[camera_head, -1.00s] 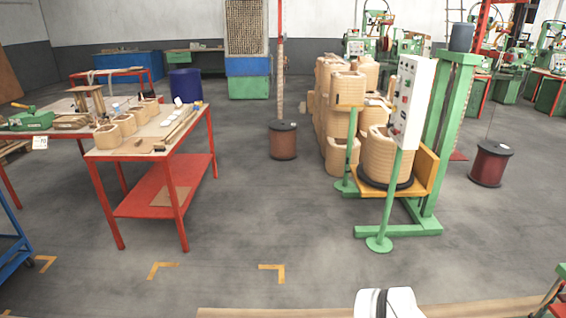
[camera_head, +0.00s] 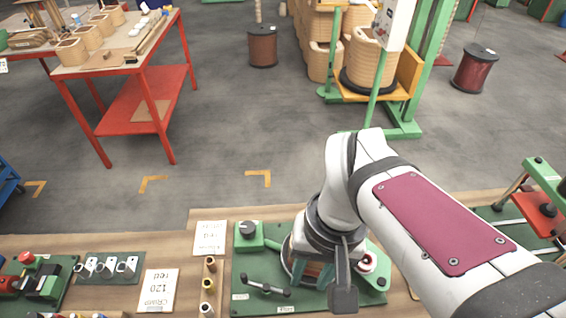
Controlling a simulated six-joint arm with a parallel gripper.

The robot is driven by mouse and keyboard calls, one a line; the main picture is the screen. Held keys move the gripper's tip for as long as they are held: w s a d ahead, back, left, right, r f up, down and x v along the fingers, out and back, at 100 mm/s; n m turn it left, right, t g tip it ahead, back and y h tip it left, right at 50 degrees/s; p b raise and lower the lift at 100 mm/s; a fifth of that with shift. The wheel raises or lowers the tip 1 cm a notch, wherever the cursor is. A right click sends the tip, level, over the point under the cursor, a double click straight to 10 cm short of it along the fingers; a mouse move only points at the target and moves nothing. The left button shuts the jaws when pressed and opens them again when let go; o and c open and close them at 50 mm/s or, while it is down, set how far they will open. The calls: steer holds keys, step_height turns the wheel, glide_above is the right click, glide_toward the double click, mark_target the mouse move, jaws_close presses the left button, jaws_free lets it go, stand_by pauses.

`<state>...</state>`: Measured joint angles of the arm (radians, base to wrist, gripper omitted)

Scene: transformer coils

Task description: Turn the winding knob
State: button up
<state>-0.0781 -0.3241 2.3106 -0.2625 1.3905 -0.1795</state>
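Several small spools (camera_head: 208,285) and paper cards (camera_head: 157,290) lie left of the base. A green fixture with switches (camera_head: 40,282) is at the far left. A red and white button (camera_head: 367,262) is right of my wrist. Another green machine (camera_head: 545,205) stands at the right edge.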

mark_target(247, 227)
steer(key=o, duration=0.4)
steer(key=w+a+n, duration=0.2)
steer(key=w, duration=0.2)
steer(key=w+a+n, duration=0.1)
steer(key=w+n, duration=0.1)
steer(key=w, duration=0.3)
steer(key=w+a+n, duration=0.2)
steer(key=w, duration=0.2)
steer(key=shift+w+a+n+h, duration=0.25)
steer(key=shift+a+n+h, duration=0.05)
steer(key=shift+n+h, duration=0.1)
steer(key=shift+o, duration=1.2)
steer(key=w+a+f+n, duration=0.3)
steer(key=w+a+n, duration=0.1)
steer(key=w, duration=0.3)
steer(key=shift+w+a+h, duration=0.15)
steer(key=shift+a+h, duration=0.15)
steer(key=shift+a, duration=0.55)
step_height(247, 227, down, 16)
steer(key=shift+r, duration=0.2)
